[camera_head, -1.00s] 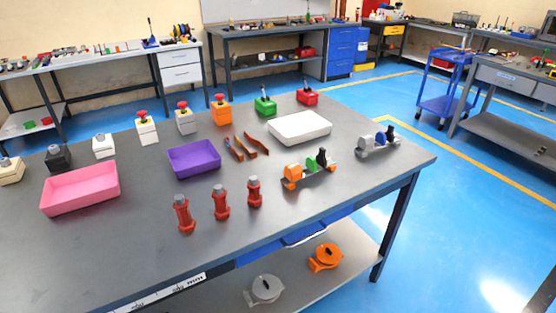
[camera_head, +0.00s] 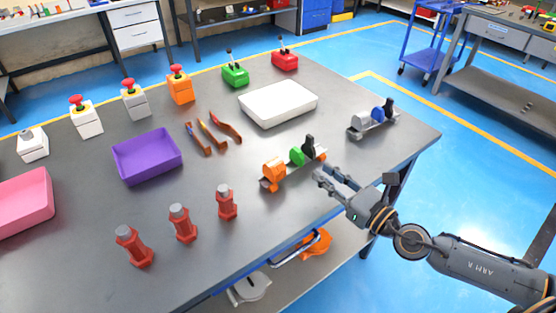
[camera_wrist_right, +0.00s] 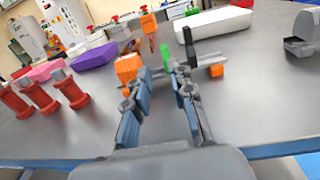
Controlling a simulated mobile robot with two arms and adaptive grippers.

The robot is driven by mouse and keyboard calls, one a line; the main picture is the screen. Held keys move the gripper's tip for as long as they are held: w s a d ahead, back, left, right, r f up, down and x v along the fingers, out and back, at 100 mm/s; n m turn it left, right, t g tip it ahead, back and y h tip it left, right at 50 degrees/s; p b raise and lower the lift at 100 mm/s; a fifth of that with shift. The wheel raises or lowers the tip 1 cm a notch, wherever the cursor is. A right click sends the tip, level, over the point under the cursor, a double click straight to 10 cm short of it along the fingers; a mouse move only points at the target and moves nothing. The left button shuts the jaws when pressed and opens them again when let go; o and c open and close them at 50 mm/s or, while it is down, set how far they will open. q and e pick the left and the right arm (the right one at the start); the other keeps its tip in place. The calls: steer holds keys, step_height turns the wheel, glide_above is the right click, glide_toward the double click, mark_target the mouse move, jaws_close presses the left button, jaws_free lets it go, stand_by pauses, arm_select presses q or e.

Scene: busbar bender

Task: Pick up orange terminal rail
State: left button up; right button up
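The orange terminal rail (camera_head: 288,168) lies on the grey table. It carries an orange block at its left end, a green block, a black block and a small orange piece at the right end. My right gripper (camera_head: 322,172) is just in front of its right part, with fingers pointing at it. In the right wrist view the gripper (camera_wrist_right: 155,78) is open and empty. The rail's orange block (camera_wrist_right: 127,67) shows beyond the left finger and its green block (camera_wrist_right: 166,52) beyond the right one. Fingers partly hide the rail; contact cannot be told. My left gripper is not in view.
A grey-and-blue terminal rail (camera_head: 373,121) lies to the right. A white tray (camera_head: 278,103) stands behind, with orange-brown strips (camera_head: 213,129) and a purple tray (camera_head: 147,157) to the left. Red insulators (camera_head: 226,202) stand left of the rail. The table's front edge is close.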

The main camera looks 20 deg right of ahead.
mark_target(300, 152)
steer(key=shift+w+r+p, duration=0.3)
steer(key=shift+w+p, duration=0.25)
steer(key=shift+w, duration=0.3)
steer(key=x, duration=0.2)
steer(key=p+x, duration=0.1)
steer(key=shift+w+a+f, duration=0.3)
steer(key=shift+w, duration=0.05)
steer(key=shift+w+a, duration=0.1)
steer(key=shift+w, duration=0.2)
steer(key=shift+w+p, duration=0.3)
steer(key=shift+p, duration=0.05)
steer(key=p+x, duration=0.1)
steer(key=x, duration=0.2)
steer(key=shift+w+a, duration=0.15)
steer(key=shift+w, duration=0.2)
steer(key=shift+w+a+f, duration=0.1)
steer(key=shift+w+a, duration=0.05)
steer(key=shift+w, duration=0.2)
arm_select(q)
steer(key=r, duration=0.4)
steer(key=shift+s+d+r, duration=0.1)
steer(key=shift+d+r, duration=0.15)
steer(key=shift+d, duration=0.15)
steer(key=shift+s, duration=0.1)
arm_select(e)
jaws_close()
